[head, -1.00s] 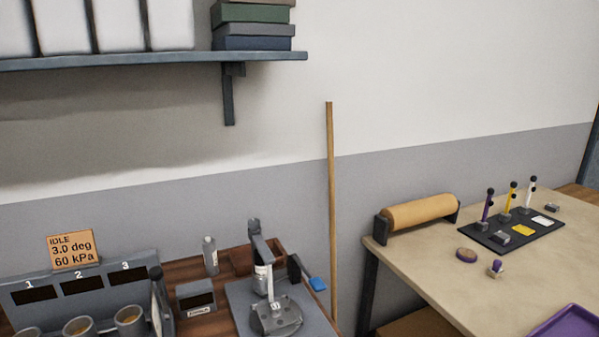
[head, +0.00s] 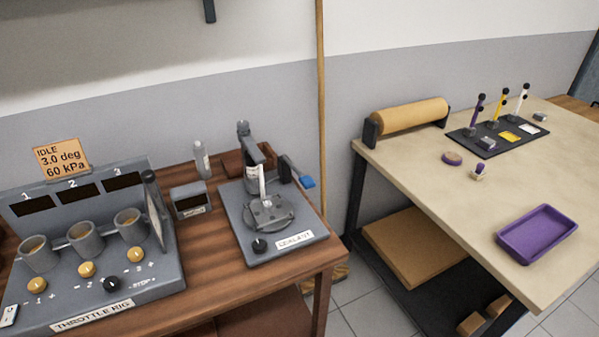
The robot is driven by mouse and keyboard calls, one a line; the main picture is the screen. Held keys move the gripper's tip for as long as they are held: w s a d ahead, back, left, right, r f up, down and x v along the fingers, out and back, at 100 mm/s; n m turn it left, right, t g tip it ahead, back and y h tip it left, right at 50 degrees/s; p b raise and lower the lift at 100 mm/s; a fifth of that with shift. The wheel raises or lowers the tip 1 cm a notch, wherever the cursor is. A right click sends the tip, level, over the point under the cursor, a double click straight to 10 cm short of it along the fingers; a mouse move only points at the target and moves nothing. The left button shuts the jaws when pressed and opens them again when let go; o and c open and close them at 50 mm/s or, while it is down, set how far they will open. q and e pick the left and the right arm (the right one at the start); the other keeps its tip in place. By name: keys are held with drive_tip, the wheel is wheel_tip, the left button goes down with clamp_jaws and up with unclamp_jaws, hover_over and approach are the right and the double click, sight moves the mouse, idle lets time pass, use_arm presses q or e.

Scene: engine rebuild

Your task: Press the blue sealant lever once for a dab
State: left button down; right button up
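The sealant station (head: 277,246) is a grey plate with a white label at the right end of the brown wooden bench. An upright dispenser (head: 245,148) stands on it above a round metal part (head: 270,213). The blue-tipped lever (head: 307,182) sticks out to the right of the dispenser on a dark arm. A black knob (head: 260,246) sits at the plate's front. Neither of my grippers shows in the head view.
The throttle rig (head: 93,270) with cups and knobs fills the bench's left. A small grey box (head: 190,202) and a bottle (head: 201,160) stand behind. A wooden pole (head: 321,110) rises behind the bench. A gap separates the beige table (head: 430,180), which holds a purple tray (head: 537,233).

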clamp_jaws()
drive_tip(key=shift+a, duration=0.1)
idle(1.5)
